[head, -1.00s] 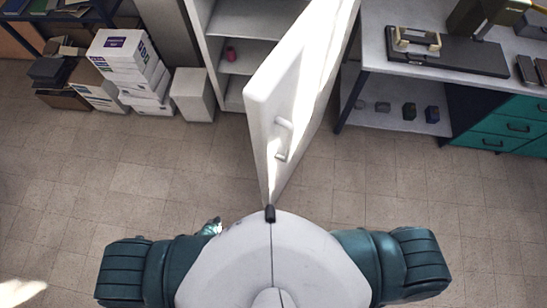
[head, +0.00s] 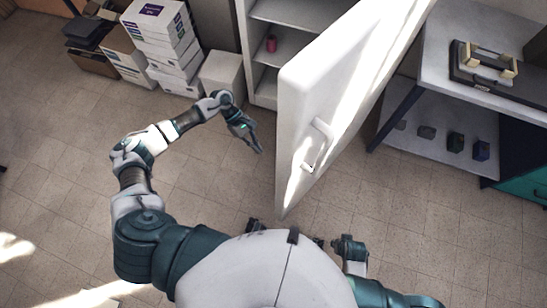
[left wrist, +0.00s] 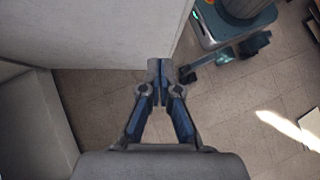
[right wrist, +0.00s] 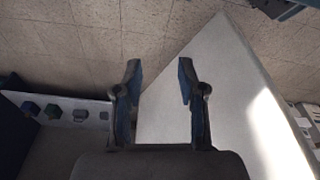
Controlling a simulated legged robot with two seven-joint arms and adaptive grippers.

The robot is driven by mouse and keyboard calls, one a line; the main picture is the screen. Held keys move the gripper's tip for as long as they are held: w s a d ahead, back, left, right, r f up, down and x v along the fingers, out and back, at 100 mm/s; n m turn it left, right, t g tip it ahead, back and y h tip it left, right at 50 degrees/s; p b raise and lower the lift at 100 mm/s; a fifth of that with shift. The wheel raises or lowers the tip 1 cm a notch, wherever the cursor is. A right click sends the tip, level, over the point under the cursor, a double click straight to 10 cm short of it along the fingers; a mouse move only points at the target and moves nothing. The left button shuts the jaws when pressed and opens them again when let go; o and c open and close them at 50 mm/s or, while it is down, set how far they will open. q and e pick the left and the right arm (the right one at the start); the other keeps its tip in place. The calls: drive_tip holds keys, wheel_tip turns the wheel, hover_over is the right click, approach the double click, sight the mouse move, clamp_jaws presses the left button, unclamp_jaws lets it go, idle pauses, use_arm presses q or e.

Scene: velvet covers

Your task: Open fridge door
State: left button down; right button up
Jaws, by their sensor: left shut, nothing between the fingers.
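The white fridge door (head: 345,90) stands swung open, its free edge toward me. Its handle (head: 318,147) is on the face at the right. The open fridge (head: 295,12) shows shelves with a small red item (head: 271,44). My left gripper (head: 258,150) is shut and empty, on the inner side of the door, left of its edge; the left wrist view shows its closed fingertips (left wrist: 160,66) near a pale panel's edge. My right gripper (right wrist: 160,68) is open and empty in the right wrist view, with the door's white face (right wrist: 225,90) beyond its fingers.
A white box (head: 222,72) stands left of the fridge, with stacked cartons (head: 165,40) beyond it. A table (head: 440,70) with a lower shelf (head: 430,145) of small blocks stands at the right, behind the door. The floor at the left is clear.

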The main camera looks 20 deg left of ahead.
use_arm(q)
drive_tip(key=d+r+p+x, duration=0.1)
drive_tip(key=d+r+x, duration=0.1)
drive_tip(key=x, duration=1)
drive_tip(key=shift+s, duration=0.35)
use_arm(e)
drive_tip(key=f, duration=0.3)
drive_tip(key=shift+s+f, duration=0.25)
drive_tip(key=shift+s, duration=0.1)
use_arm(q)
drive_tip(key=shift+d, duration=0.1)
drive_tip(key=shift+s, duration=0.1)
